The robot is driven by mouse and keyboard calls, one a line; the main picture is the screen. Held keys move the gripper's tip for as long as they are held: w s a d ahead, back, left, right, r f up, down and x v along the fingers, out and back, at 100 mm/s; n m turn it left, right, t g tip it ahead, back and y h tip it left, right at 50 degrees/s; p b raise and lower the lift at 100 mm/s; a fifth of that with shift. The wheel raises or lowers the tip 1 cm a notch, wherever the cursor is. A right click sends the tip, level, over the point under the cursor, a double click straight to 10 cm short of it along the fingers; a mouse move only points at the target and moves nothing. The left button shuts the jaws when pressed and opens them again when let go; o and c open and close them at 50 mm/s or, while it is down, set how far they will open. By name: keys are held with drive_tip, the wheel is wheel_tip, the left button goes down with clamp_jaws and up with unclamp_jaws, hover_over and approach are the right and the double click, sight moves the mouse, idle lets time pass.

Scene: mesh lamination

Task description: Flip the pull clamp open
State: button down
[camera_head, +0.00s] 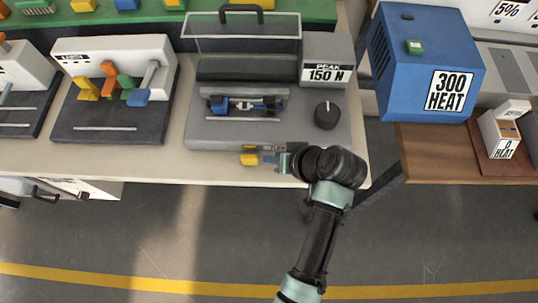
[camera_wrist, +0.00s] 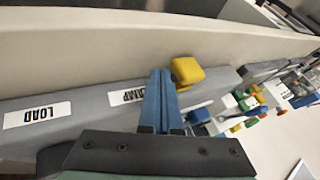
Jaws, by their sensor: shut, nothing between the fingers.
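The pull clamp's yellow handle (camera_head: 249,159) sticks out at the front edge of the grey pull tester (camera_head: 200,131). In the wrist view the yellow handle (camera_wrist: 187,70) is just right of my fingertips, beside a label (camera_wrist: 125,95) partly hidden by the fingers and reading "...MP". My gripper (camera_head: 266,159) has its blue fingers together, pointing left at the handle; they also show in the wrist view (camera_wrist: 158,73). The fingers are shut and empty. I cannot tell whether they touch the handle. A blue and silver fixture (camera_head: 243,104) sits in the tester's bed.
A "PEAK 150 N" display (camera_head: 326,74) and black dial (camera_head: 327,115) are on the tester's right. A clear cover (camera_head: 243,33) stands behind. A station with coloured levers (camera_head: 122,84) is left. A blue "300 HEAT" box (camera_head: 423,65) is right. Floor in front is largely clear.

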sight(244, 159)
drive_tip(key=shift+a, duration=0.5)
drive_tip(key=shift+a+p, duration=1.15)
drive_tip(key=shift+a, duration=1.7)
